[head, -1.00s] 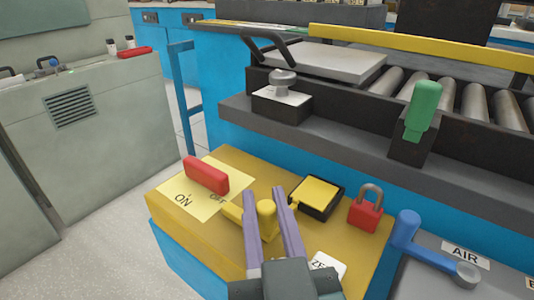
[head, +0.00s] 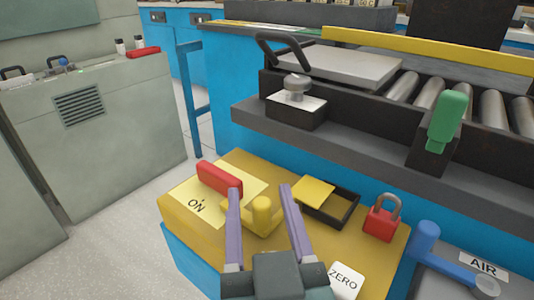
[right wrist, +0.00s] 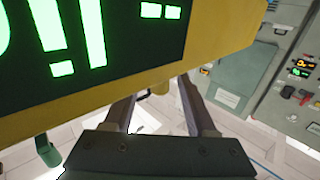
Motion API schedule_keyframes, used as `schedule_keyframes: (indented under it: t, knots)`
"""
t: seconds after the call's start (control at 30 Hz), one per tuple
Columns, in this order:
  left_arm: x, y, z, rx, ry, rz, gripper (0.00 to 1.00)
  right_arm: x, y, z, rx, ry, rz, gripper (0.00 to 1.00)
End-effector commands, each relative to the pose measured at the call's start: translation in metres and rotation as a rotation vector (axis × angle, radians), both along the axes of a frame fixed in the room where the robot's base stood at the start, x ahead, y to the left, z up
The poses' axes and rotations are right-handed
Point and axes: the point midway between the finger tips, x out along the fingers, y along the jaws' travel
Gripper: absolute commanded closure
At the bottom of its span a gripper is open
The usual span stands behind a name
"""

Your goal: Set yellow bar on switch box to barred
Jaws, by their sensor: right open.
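The yellow bar (head: 263,214) with its upright knob sits on top of the yellow switch box (head: 195,228), beside the ON plate. A red handle (head: 220,179) stands at the back of that plate. My right gripper (head: 261,189) is open, its two fingers on either side of the knob with gaps; I cannot tell whether either touches the bar. Its left finger hides part of the plate and perhaps the bar's left end. In the right wrist view, the open fingers (right wrist: 155,88) show below a yellow-edged display. My left gripper is out of view.
A yellow lid (head: 314,192) covers part of a black tray (head: 345,214) right of the bar. A red padlock (head: 381,222), a ZERO tag (head: 346,281) and a blue lever (head: 425,240) are further right. A dark ledge (head: 330,143) and roller conveyor stand behind.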

Motion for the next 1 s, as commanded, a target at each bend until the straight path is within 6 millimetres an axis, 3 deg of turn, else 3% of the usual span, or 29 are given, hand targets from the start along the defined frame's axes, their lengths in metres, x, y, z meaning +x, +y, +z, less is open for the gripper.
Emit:
schedule_keyframes:
  t: [0.27,0.7,1.0]
  knots:
    - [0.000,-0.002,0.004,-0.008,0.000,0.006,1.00,-0.011,-0.002,0.000,-0.002,0.004,0.000,0.43]
    - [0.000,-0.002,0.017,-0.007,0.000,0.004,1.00,-0.089,-0.014,0.000,0.000,0.003,0.001,0.43]
    - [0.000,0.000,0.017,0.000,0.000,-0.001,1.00,-0.099,-0.016,0.000,-0.001,0.000,0.000,0.43]
